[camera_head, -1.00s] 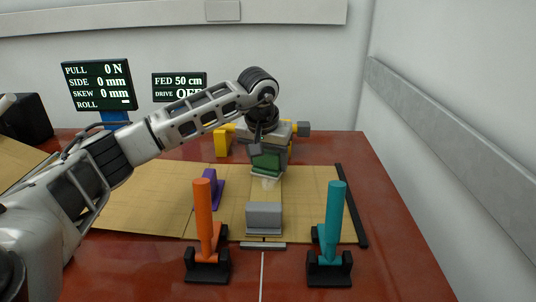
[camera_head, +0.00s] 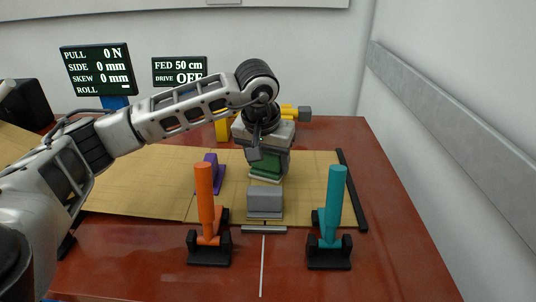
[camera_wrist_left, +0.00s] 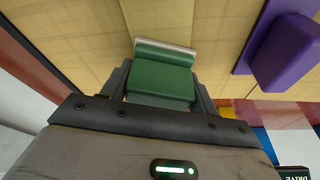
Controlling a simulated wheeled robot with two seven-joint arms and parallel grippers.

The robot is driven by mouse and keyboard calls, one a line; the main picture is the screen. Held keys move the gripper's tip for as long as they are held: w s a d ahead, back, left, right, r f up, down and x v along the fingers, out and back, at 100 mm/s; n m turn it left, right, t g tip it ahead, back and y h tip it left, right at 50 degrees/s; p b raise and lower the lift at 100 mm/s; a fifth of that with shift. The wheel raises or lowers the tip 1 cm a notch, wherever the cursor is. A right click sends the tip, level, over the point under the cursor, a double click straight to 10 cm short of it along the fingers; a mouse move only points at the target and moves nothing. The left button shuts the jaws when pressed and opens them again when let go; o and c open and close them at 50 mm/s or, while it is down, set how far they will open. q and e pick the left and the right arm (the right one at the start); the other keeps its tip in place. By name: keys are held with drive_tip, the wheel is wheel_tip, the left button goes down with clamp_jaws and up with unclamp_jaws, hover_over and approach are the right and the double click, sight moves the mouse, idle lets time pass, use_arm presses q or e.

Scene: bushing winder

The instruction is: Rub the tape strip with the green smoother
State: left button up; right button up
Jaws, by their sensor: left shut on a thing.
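The green smoother (camera_head: 266,167) is held in my left gripper (camera_head: 262,150), low over the tan sheet (camera_head: 315,180), just behind the grey block. In the left wrist view the green smoother (camera_wrist_left: 162,78) sits between the two dark fingers, with its pale edge facing the sheet. I cannot tell whether that edge touches the sheet. I cannot make out the tape strip clearly; the smoother and gripper cover part of the sheet's middle. My right gripper is out of view.
A grey block (camera_head: 265,200) stands just in front of the smoother. A purple block (camera_head: 213,172) is to its left. Orange (camera_head: 205,200) and teal (camera_head: 334,205) handles stand upright in black holders at the front. A black bar (camera_head: 352,190) edges the sheet. The displays (camera_head: 97,70) read zero pull.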

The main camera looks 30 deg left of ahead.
use_arm(q)
drive_tip(key=shift+r+p, duration=2.15)
drive_tip(key=shift+r, duration=0.9)
drive_tip(key=shift+r+p, duration=1.1)
drive_tip(key=shift+r, duration=0.45)
drive_tip(key=shift+f, duration=0.1)
